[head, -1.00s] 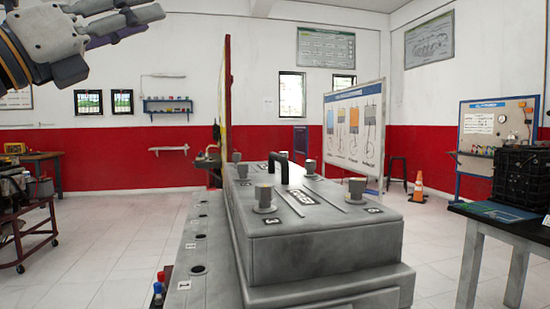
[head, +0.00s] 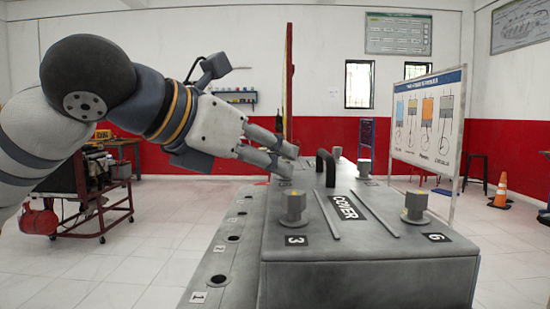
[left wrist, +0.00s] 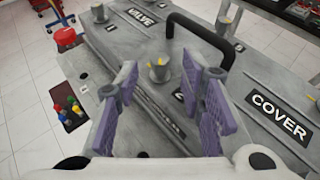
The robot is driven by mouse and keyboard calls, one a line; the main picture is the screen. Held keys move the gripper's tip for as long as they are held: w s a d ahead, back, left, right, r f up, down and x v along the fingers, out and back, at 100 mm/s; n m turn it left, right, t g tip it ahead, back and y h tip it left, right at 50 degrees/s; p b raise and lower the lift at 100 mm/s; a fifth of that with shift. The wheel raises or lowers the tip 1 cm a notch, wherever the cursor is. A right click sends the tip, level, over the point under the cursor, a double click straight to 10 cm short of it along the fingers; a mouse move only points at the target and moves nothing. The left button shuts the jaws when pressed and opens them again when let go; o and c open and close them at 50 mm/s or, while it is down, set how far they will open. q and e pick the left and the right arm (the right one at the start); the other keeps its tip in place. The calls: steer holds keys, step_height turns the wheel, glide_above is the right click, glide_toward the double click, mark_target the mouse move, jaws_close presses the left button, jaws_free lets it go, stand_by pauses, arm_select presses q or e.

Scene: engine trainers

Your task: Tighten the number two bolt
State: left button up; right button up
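The number two bolt (left wrist: 158,69) is a grey bolt head with a yellow mark on top, standing upright on the grey engine cover (left wrist: 226,120). In the left wrist view it shows between and beyond my fingertips; its dark label is partly hidden by a finger. My left gripper (head: 287,160) is open, its two purple-padded fingers (left wrist: 160,80) spread on either side of the bolt, with gaps to both. In the head view the gripper hides this bolt, above the far left part of the cover (head: 368,258). My right gripper is in neither current view.
A black handle (head: 325,168) arches up close to the gripper. Bolts three (head: 293,207) and six (head: 415,206) stand on the near cover. Coloured small items (left wrist: 68,113) lie in a dark tray beside the engine. A red cart (head: 95,200) stands left.

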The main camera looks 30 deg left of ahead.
arm_select(q)
steer(key=shift+x, duration=0.85)
steer(key=shift+r, duration=0.1)
jaws_close()
